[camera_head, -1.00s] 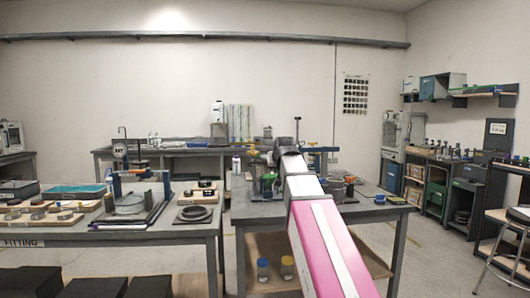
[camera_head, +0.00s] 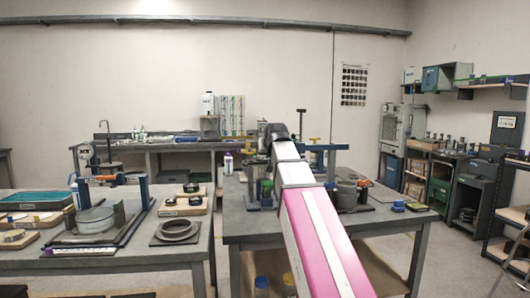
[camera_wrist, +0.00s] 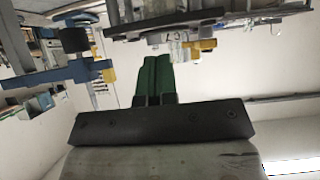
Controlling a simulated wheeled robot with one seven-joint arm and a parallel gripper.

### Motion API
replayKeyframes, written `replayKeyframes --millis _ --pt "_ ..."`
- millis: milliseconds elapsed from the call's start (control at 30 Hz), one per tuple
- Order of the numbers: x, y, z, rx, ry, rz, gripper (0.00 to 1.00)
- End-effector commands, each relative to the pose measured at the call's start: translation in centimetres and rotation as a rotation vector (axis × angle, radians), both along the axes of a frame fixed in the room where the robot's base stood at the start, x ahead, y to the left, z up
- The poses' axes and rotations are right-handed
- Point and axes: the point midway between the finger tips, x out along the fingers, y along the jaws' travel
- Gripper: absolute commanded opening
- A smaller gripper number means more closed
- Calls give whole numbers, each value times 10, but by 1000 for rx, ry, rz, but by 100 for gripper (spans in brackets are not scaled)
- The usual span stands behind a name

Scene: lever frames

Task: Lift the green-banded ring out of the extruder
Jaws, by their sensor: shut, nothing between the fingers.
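My gripper (camera_wrist: 157,62) shows in the wrist view as two green fingers pressed together with nothing between them. In the head view my arm reaches over the right-hand bench, and its wrist hides the fingers. I cannot make out the green-banded ring in either view. I cannot tell for sure which device is the extruder. A device with green parts (camera_head: 266,188) stands on that bench left of my arm. A grey cylindrical device with an orange handle (camera_head: 347,193) stands right of it. A blue frame with yellow parts (camera_wrist: 75,72) shows at left in the wrist view.
The right bench (camera_head: 240,222) has a blue item (camera_head: 398,206) near its right edge. The left bench (camera_head: 170,255) holds a blue-framed press (camera_head: 143,190), a dark ring on a plate (camera_head: 179,229) and wooden boards. A floor gap separates the benches. Shelves line the right wall.

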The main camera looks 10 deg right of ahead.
Motion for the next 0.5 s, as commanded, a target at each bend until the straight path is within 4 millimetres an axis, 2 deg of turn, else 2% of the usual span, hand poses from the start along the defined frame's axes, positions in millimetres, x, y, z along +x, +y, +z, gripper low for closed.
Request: replayKeyframes --millis 267,500 --pt "33 0 1 0 1 0 0" --pt "78 0 1 0 1 0 0"
